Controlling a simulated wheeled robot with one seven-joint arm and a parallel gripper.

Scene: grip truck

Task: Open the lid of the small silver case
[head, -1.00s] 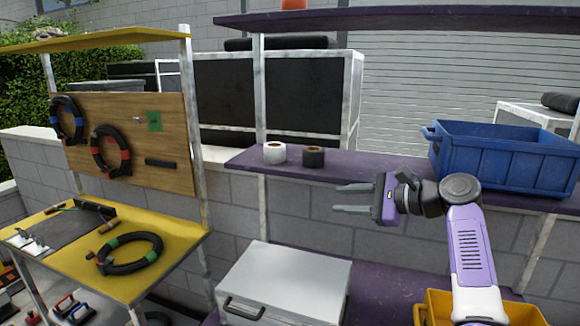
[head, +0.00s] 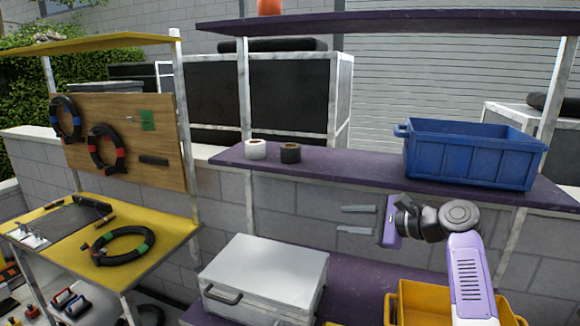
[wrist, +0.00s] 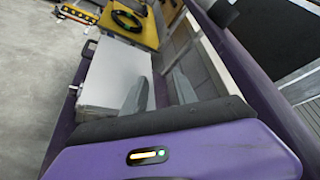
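The small silver case (head: 268,270) sits on the lower purple shelf, left of my gripper, with its lid down. A dark handle (head: 222,295) is on its front side. The case also shows in the wrist view (wrist: 115,75), beyond my fingers. My gripper (head: 358,220) is open and empty. Its two grey fingers point left, above and to the right of the case, and clear of it. The fingers also show apart in the wrist view (wrist: 155,97).
A blue crate (head: 470,158) and two tape rolls, one white (head: 255,150) and one dark (head: 290,153), stand on the middle purple shelf (head: 340,168). A yellow crate (head: 402,305) is below my arm. A yellow workbench (head: 165,250) with a coiled cable stands left.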

